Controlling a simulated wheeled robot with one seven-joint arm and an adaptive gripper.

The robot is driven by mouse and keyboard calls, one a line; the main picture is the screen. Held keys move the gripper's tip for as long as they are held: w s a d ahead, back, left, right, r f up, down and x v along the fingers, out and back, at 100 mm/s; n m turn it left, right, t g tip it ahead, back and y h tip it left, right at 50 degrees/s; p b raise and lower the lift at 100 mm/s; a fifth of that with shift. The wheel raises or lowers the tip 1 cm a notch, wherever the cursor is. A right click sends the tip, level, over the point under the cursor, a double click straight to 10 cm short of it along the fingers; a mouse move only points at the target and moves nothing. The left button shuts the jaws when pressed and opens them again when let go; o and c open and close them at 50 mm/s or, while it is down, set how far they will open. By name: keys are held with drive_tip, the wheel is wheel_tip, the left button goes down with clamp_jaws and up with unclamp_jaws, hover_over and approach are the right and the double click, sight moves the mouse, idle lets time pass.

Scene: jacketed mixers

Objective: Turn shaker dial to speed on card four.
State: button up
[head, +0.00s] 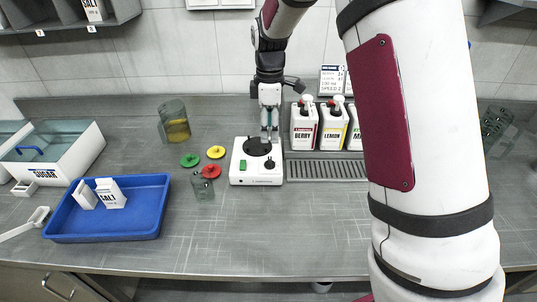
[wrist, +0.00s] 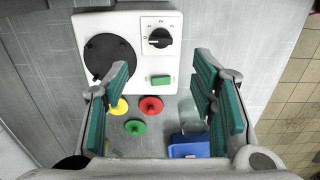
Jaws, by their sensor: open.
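The white shaker (head: 257,172) stands mid-counter with a black round platform (head: 257,146), a green switch (head: 243,165) and a black dial (head: 270,163) at its front right. In the wrist view the dial (wrist: 159,38) sits on a white scale plate, its marks too small to read surely. My gripper (head: 269,132) points down above the back of the shaker. Its teal fingers (wrist: 162,75) are open and empty, apart from the dial. A card (head: 333,80) on the back wall seems to read "SPEED 2"; a neighbouring card is mostly hidden by my arm.
Berry (head: 304,126) and lemon (head: 334,127) bottles stand close right of the shaker, behind a drain grille (head: 328,170). Green (head: 190,160), yellow (head: 216,152) and red (head: 211,171) lids and a glass (head: 203,187) lie left. A blue tray (head: 108,225) is farther left. The front counter is clear.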

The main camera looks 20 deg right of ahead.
sight(270, 160)
wheel_tip(270, 160, down, 11)
drive_tip(key=shift+f+p, duration=0.2)
drive_tip(key=shift+p, duration=0.15)
drive_tip(key=c, duration=1.1)
